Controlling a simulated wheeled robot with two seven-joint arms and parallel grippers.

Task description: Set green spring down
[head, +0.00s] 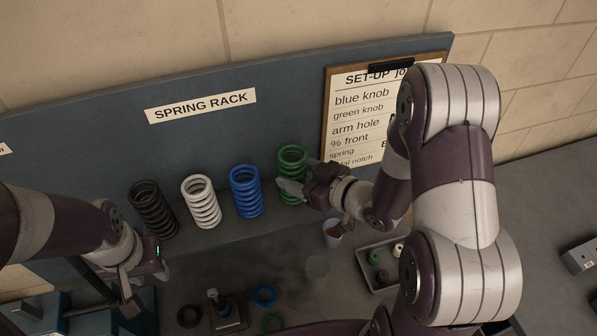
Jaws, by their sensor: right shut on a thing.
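The green spring (292,161) is upright at the right end of a row of springs on the spring rack (245,226). My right gripper (297,187) reaches in from the right and is shut on the green spring near its lower part. The fingers hide some of the lower coils, and I cannot tell if the spring's base touches the shelf. My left gripper (124,292) is at the lower left, away from the springs. Its fingertips are not clear enough to show whether it is open or shut.
Black (153,210), white (201,201) and blue (246,191) springs stand left of the green one. A clipboard (343,118) leans behind my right arm. A small cup (333,234), a parts tray (365,265) and loose rings (265,296) are on the bench in front.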

